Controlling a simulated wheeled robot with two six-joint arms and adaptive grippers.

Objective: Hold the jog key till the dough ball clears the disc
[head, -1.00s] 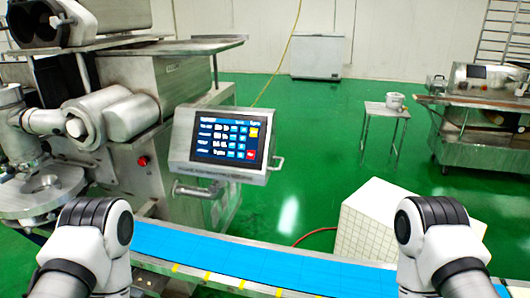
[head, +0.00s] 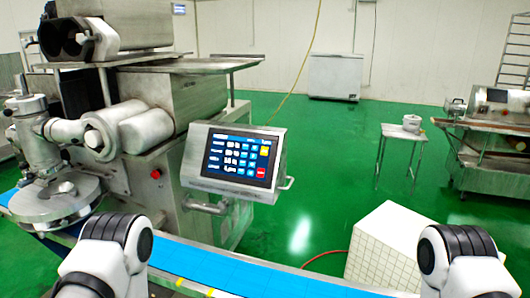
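The encrusting machine's touch panel (head: 238,158) hangs on its arm in the middle of the view. Its lit screen has rows of white and blue keys, a yellow key and a red key; the labels are too small to read. The round metal disc unit (head: 55,203) stands at the left, beside the blue conveyor belt (head: 225,268). I cannot make out a dough ball. My two arms come in at the bottom left and bottom right, but neither gripper shows. Nothing of mine touches the panel.
A red button (head: 155,174) is on the machine's side. A white tiled block (head: 388,250) stands right of the belt. Farther back are a small table (head: 400,135) with a white tub, a chest freezer (head: 334,77) and another machine (head: 490,150). Green floor between is clear.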

